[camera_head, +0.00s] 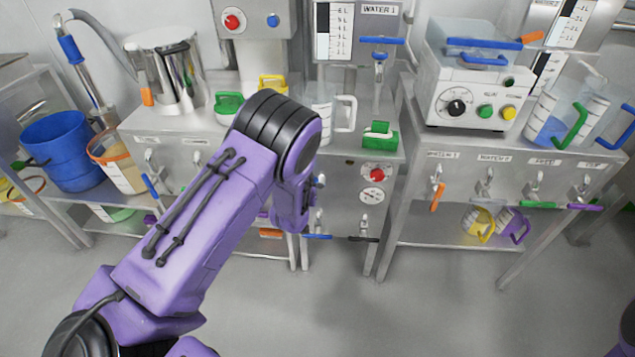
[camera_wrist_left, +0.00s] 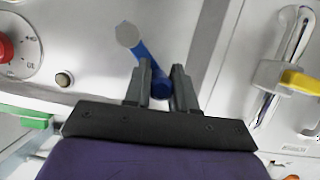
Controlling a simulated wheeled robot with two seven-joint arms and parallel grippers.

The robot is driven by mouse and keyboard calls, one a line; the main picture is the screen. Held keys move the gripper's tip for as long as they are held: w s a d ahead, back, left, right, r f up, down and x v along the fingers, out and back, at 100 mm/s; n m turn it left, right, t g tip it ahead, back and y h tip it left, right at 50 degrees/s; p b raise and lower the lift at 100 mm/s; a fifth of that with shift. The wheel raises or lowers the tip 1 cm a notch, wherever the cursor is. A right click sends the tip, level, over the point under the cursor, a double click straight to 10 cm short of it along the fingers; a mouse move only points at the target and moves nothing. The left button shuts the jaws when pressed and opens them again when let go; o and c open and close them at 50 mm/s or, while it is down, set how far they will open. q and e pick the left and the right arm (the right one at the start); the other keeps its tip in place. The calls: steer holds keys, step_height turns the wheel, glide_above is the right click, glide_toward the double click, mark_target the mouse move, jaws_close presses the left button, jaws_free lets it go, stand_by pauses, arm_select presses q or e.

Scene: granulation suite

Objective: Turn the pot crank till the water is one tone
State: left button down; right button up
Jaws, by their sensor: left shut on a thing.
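My left gripper (camera_wrist_left: 161,70) shows in the left wrist view, its two fingers closed around a blue handle (camera_wrist_left: 150,63). The handle slants from a round grey end on a pale metal panel. I cannot tell from these views whether it is the pot crank. In the head view my purple left forearm reaches to the middle cabinet (camera_head: 340,215) and hides the gripper and its grip. A shiny steel pot (camera_head: 182,68) stands on the left bench. A water column labelled WATER 1 (camera_head: 335,32) stands at the back. The water tone is not visible. My right gripper is out of view.
A clear jug (camera_head: 320,105) and a green clip (camera_head: 380,134) sit on the middle cabinet. A red knob (camera_head: 377,173) and gauge (camera_head: 372,195) are on its front. The grey floor ahead is clear.

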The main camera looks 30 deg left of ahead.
arm_select(q)
steer(key=shift+w+a+r, duration=0.1)
steer(key=shift+a+r, duration=0.05)
steer(key=shift+r, duration=0.05)
steer(key=c, duration=1)
jaws_free()
steer(key=shift+o, duration=0.2)
steer(key=shift+s+d, duration=0.3)
steer(key=v, duration=1)
steer(key=shift+p, duration=0.4)
steer(key=shift+a, duration=0.1)
